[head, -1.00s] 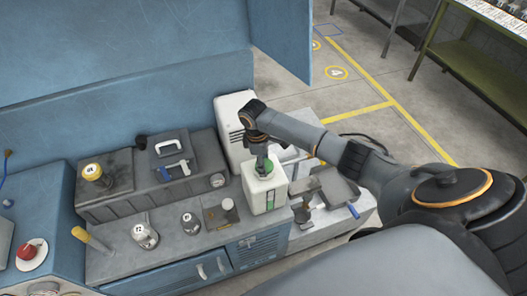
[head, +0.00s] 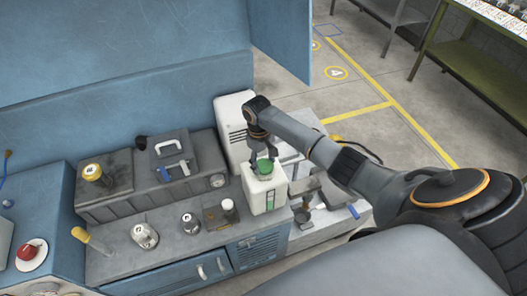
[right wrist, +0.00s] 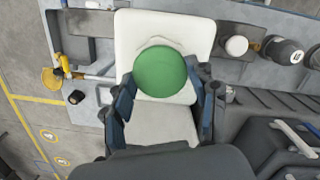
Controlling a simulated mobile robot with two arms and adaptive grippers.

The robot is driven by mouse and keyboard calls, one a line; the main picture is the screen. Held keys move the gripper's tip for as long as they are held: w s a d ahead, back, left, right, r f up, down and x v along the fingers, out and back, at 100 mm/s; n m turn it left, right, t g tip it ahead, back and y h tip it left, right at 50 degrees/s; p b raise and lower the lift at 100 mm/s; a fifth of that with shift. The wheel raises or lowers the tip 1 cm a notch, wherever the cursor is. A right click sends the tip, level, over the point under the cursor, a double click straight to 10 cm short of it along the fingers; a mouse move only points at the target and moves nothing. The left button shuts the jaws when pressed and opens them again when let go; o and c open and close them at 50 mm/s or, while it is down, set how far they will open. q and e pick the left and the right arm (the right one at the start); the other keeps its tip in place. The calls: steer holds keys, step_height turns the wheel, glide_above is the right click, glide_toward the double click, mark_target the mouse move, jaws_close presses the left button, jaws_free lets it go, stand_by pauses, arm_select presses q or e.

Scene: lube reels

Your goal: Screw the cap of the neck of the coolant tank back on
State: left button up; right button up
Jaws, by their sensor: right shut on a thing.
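The coolant tank (head: 257,193) is a white block-shaped container with a green strip on its front, standing upright at the right end of the workbench. Its round green cap (head: 264,166) is at the top of the tank. My right gripper (head: 262,158) points down over the tank, shut on the cap with a finger on either side. In the right wrist view the cap (right wrist: 160,72) shows as a green disc between the fingers (right wrist: 165,88), above the white tank (right wrist: 148,27). The neck is hidden under the cap, so its seating cannot be told. My left gripper is out of view.
A white ribbed unit (head: 233,122) stands close behind the tank. A vise-like tool (head: 305,205) is close on its right. Several small containers, among them a flask (head: 145,236), stand to its left. A grey toolbox (head: 173,158) sits behind them.

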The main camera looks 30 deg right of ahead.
steer(key=shift+m, duration=1)
steer(key=shift+m+y, duration=0.3)
steer(key=shift+m, duration=1)
steer(key=o, duration=1.7)
steer(key=shift+o, duration=0.2)
steer(key=shift+r, duration=3.05)
